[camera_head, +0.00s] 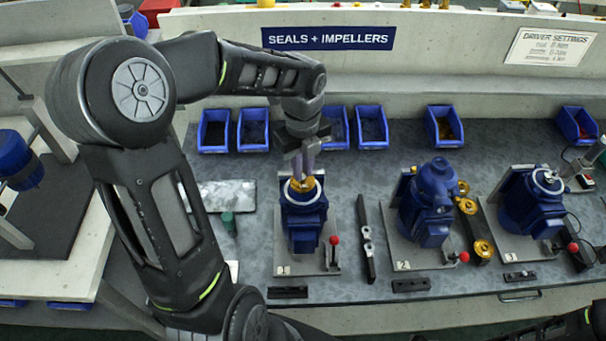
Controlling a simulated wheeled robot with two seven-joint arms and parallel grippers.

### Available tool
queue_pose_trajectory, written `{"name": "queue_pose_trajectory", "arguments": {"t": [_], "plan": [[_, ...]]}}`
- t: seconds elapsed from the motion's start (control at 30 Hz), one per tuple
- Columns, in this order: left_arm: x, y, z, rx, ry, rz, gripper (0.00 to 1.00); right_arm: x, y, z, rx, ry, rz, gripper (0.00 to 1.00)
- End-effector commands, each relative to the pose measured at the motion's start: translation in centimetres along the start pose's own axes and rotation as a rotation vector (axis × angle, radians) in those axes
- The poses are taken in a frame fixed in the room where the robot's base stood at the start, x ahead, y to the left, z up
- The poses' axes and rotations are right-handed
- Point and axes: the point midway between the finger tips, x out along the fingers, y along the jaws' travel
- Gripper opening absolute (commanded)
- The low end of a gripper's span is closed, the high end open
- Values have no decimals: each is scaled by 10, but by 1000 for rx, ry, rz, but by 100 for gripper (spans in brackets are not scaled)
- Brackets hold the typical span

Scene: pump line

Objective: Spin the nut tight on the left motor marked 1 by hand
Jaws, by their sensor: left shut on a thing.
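The left motor (303,215), a blue unit on a grey base plate marked 1, stands upright on the bench. A brass-coloured part (297,187) shows on top of it, around the shaft end. My left gripper (303,178) points straight down over the motor's top, with its fingers closed at the shaft, right at the brass part. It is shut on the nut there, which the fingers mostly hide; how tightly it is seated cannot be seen. My right gripper is out of view; only a piece of my right arm shows in the bottom right corner.
Motor 2 (430,200) and motor 3 (532,205) stand to the right. A red-knobbed lever (333,241) rises beside motor 1. A black bar tool (366,240) lies between motors 1 and 2. Blue bins (371,128) line the back. A green cylinder (229,222) stands left of motor 1.

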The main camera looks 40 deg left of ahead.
Motion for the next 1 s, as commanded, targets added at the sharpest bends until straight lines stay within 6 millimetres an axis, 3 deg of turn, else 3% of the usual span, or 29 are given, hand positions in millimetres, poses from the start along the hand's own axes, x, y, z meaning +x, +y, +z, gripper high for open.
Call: {"name": "queue_pose_trajectory", "arguments": {"t": [0.4, 0.7, 0.73, 0.9, 1.0], "plan": [[0, 0, 0, 533, 0, 0, 0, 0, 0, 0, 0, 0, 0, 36], [0, 0, 0, 600, 0, 0, 0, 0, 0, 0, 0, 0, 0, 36], [0, 0, 0, 599, 0, 0, 14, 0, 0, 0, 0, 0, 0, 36], [0, 0, 0, 598, 0, 0, 26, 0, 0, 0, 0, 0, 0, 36], [0, 0, 0, 597, 0, 0, 26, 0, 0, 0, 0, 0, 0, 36]]}}
